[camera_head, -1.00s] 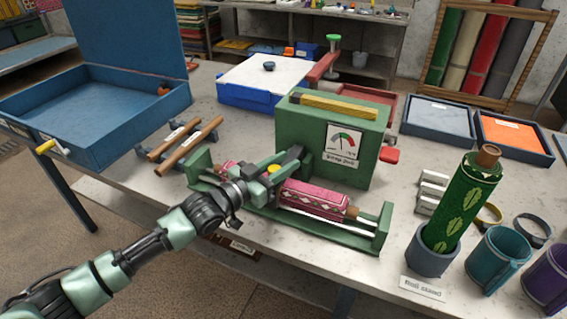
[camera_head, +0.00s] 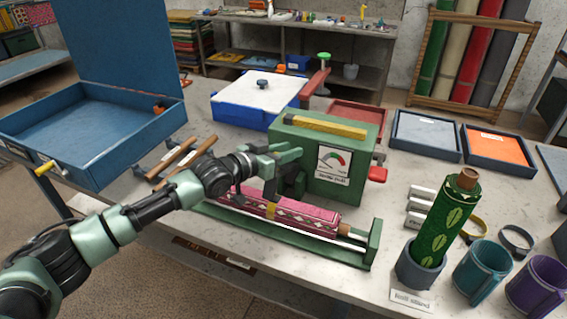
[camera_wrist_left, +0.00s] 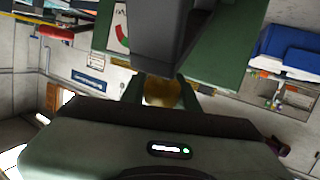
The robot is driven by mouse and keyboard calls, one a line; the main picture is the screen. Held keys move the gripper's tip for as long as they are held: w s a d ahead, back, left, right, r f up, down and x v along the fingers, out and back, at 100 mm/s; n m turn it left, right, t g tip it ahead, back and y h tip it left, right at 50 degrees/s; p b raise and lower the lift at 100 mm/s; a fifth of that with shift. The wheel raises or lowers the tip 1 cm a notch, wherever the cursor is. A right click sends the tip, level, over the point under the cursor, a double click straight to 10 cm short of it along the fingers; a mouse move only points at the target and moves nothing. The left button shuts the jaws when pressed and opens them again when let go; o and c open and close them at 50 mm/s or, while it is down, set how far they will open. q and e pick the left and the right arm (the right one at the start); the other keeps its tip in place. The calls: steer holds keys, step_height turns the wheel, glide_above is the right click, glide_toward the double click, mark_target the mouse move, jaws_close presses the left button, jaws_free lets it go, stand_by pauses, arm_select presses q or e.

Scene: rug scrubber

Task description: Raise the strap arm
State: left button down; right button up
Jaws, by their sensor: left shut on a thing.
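The green machine (camera_head: 345,150) with a gauge stands mid-table. A pink patterned roll (camera_head: 300,217) lies in the green cradle (camera_head: 372,245) in front of it. My left gripper (camera_head: 276,182) is at the machine's front, above the left part of the roll. A small yellow piece (camera_head: 271,210) shows just below its fingers, over the roll. In the left wrist view, a yellow rounded piece (camera_wrist_left: 163,92) sits between the fingers, and the gripper is shut on it. The strap arm's outline is hard to separate from my dark green gripper. My right gripper is out of view.
A blue open case (camera_head: 95,130) and two brown rods (camera_head: 178,160) lie to the left. A green roll (camera_head: 443,215) stands in a grey holder (camera_head: 420,268) at right, beside teal and purple cups. A white-topped blue box (camera_head: 262,98) is behind.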

arm_select(q)
steer(key=shift+w+f, duration=0.15)
steer(key=shift+w, duration=0.25)
steer(key=shift+f, duration=0.1)
steer(key=c, duration=1.5)
jaws_free()
steer(key=o, duration=0.4)
steer(key=shift+w+f, duration=0.1)
steer(key=shift+o, duration=0.2)
steer(key=shift+w+d, duration=0.1)
steer(key=shift+w, duration=0.2)
steer(key=shift+s, duration=0.2)
steer(key=b+v, duration=0.1)
steer(key=v, duration=0.6)
steer(key=shift+s+a+b, duration=0.2)
steer(key=shift+a+b, duration=0.05)
steer(key=shift+b, duration=0.15)
